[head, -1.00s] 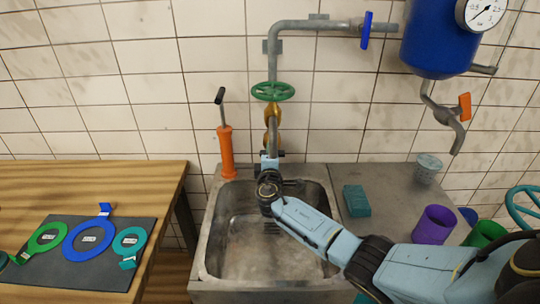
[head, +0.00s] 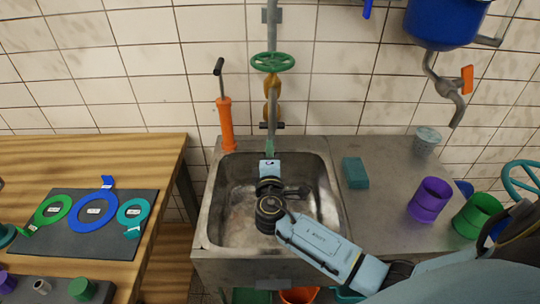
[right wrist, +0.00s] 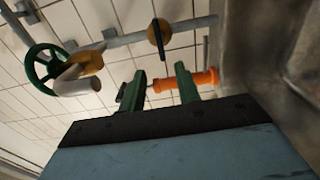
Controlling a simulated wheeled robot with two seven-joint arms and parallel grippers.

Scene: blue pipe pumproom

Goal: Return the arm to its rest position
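My right arm reaches in from the lower right in the head view. Its gripper (head: 269,149) is over the back part of the metal sink (head: 208,215), pointing at the wall below the tap pipe. In the right wrist view its two green fingers (right wrist: 160,88) stand apart with nothing held between them. The orange hand pump (right wrist: 185,80) shows behind them there, and beside the sink's back left corner in the head view (head: 226,124). The green handwheel (head: 273,62) and brass valve (head: 272,88) are on the pipe above the gripper. My left gripper is not in view.
A teal block (head: 355,173), purple cup (head: 430,199), green cup (head: 477,215) and grey cup (head: 427,141) stand on the counter right of the sink. A wooden table (head: 120,155) at left bears a dark mat (head: 75,243) with several coloured rings. A blue tank (head: 443,22) hangs above right.

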